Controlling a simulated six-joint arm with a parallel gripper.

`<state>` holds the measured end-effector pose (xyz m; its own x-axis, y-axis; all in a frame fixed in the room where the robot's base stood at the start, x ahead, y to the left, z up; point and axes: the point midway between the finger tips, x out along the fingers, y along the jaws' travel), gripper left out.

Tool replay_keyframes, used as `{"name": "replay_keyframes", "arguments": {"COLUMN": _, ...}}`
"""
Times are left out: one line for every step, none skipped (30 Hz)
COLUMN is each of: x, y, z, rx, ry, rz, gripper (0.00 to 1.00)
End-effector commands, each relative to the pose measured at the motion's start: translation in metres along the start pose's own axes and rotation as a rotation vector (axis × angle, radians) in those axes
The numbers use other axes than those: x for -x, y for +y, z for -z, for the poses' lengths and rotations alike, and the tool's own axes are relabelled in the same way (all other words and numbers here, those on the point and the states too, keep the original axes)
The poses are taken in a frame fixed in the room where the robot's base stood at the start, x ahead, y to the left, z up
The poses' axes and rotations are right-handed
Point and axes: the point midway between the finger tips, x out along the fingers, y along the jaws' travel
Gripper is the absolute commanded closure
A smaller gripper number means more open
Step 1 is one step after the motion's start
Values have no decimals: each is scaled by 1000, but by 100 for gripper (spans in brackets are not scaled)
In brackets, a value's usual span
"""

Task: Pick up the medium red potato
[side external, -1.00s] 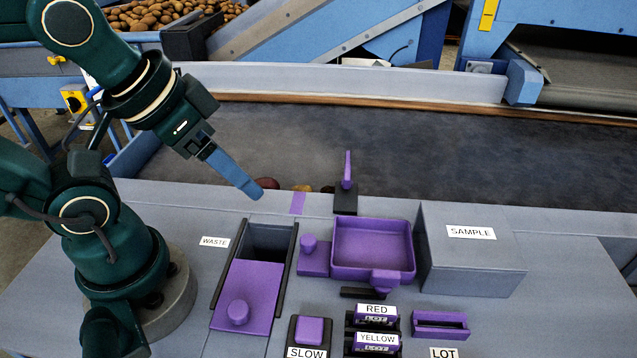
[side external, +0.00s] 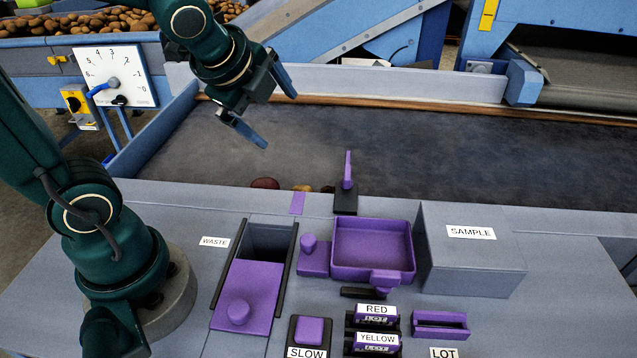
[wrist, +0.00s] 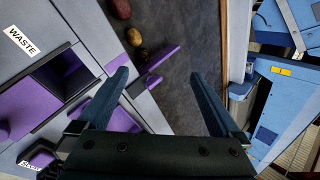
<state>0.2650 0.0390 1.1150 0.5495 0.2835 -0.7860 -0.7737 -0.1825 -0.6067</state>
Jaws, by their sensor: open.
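A dark red potato (side external: 265,183) lies on the belt against the near edge, partly hidden by the panel in the side view. It also shows at the top of the wrist view (wrist: 120,8), cut by the frame. A yellow potato (wrist: 134,36) and a small dark brown potato (wrist: 141,54) lie in a row beside it. My gripper (side external: 279,121) is open and empty, high above the belt. In the wrist view its fingers (wrist: 160,76) are spread wide, with no potato between them.
A purple paddle (side external: 348,170) stands at the belt edge, right of the potatoes. The panel holds the open waste chute (side external: 268,240), a purple tray (side external: 372,250) and a grey sample box (side external: 470,250). The belt (side external: 480,150) is bare to the right.

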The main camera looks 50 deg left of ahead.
Motion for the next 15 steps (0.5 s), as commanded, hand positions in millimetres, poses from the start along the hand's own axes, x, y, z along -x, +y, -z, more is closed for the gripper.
{"name": "replay_keyframes", "arguments": {"x": -17, "y": -4, "z": -5, "rx": -115, "ry": -26, "rz": -22, "gripper": 0}}
{"name": "replay_keyframes", "arguments": {"x": -26, "y": -6, "z": -8, "rx": -185, "ry": -37, "rz": -30, "gripper": 0}}
{"name": "replay_keyframes", "arguments": {"x": -39, "y": -9, "z": -12, "rx": -275, "ry": -50, "rz": -44, "gripper": 0}}
{"name": "replay_keyframes", "arguments": {"x": -48, "y": -9, "z": -15, "rx": -340, "ry": -58, "rz": -56, "gripper": 0}}
{"name": "replay_keyframes", "arguments": {"x": -58, "y": -10, "z": -18, "rx": -404, "ry": -65, "rz": -70, "gripper": 0}}
{"name": "replay_keyframes", "arguments": {"x": -71, "y": -9, "z": -22, "rx": -483, "ry": -70, "rz": -91, "gripper": 0}}
{"name": "replay_keyframes", "arguments": {"x": -80, "y": -8, "z": -25, "rx": -539, "ry": -72, "rz": -106, "gripper": 0}}
{"name": "replay_keyframes", "arguments": {"x": -91, "y": -5, "z": -28, "rx": -593, "ry": -73, "rz": -125, "gripper": 0}}
{"name": "replay_keyframes", "arguments": {"x": -104, "y": -2, "z": -32, "rx": -660, "ry": -71, "rz": -150, "gripper": 0}}
{"name": "replay_keyframes", "arguments": {"x": -114, "y": 2, "z": -36, "rx": -706, "ry": -69, "rz": -170, "gripper": 0}}
{"name": "replay_keyframes", "arguments": {"x": -123, "y": 6, "z": -38, "rx": -746, "ry": -64, "rz": -190, "gripper": 0}}
{"name": "replay_keyframes", "arguments": {"x": -135, "y": 13, "z": -43, "rx": -792, "ry": -56, "rz": -217, "gripper": 0}}
{"name": "replay_keyframes", "arguments": {"x": -144, "y": 19, "z": -45, "rx": -819, "ry": -50, "rz": -239, "gripper": 0}}
{"name": "replay_keyframes", "arguments": {"x": -152, "y": 25, "z": -48, "rx": -840, "ry": -43, "rz": -260, "gripper": 0}}
{"name": "replay_keyframes", "arguments": {"x": -161, "y": 33, "z": -51, "rx": -856, "ry": -34, "rz": -286, "gripper": 0}}
